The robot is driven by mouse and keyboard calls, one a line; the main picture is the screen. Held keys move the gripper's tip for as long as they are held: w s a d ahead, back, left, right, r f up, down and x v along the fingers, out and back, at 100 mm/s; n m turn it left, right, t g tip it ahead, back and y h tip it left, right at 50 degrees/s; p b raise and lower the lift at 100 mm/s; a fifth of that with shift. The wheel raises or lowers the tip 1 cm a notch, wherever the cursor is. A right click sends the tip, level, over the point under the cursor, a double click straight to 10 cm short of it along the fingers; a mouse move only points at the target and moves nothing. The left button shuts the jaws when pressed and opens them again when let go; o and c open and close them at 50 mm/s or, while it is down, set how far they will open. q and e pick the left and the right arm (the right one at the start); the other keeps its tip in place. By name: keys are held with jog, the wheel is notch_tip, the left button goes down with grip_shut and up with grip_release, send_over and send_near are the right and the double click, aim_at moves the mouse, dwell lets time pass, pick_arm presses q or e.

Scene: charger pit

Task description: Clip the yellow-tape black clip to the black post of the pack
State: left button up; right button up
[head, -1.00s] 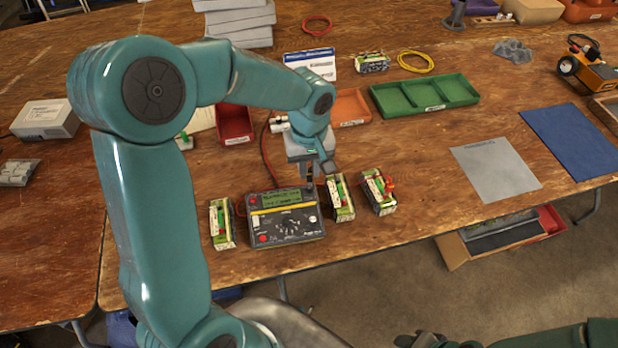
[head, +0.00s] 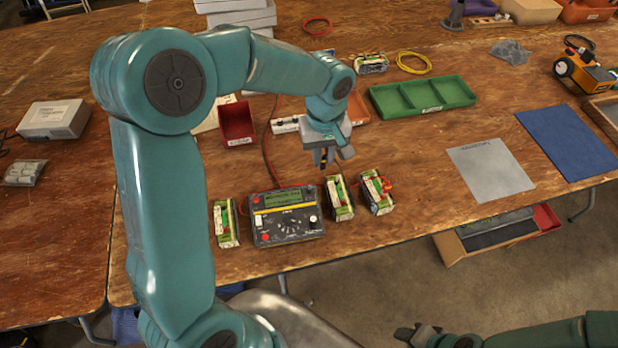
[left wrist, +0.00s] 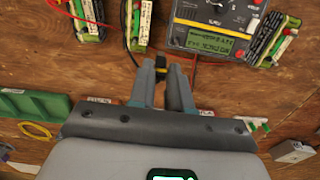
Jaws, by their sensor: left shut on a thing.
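My left gripper (head: 324,163) is shut on the black clip (head: 323,161) with yellow tape, above the table behind the charger. In the left wrist view, the clip's yellow band (left wrist: 161,70) shows between the fingertips. Battery packs stand beside the charger: one on its left (head: 226,222) and two on its right, a nearer one (head: 341,197) and a far-right one (head: 376,191) with a red clip (head: 387,184) at its end. The clip is apart from all packs. The black posts are too small to make out. My right gripper (head: 418,334) is at the bottom edge; its jaw state is unclear.
The charger (head: 287,215) with a green screen lies between the packs, with red and black leads behind it. A green tray (head: 422,96), a red bin (head: 236,124) and a yellow cable loop (head: 413,62) lie behind. The table right of the packs is clear up to a grey sheet (head: 489,169).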

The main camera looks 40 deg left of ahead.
pick_arm(q)
jog(key=w+d+p, duration=0.4)
jog(key=w+d, duration=0.5)
jog(key=w, duration=0.2)
jog(key=shift+w+f, duration=0.1)
jog(key=shift+w, duration=0.05)
jog(key=shift+f, duration=0.1)
jog(key=shift+f+b, duration=2.6)
jog(key=shift+f, duration=0.85)
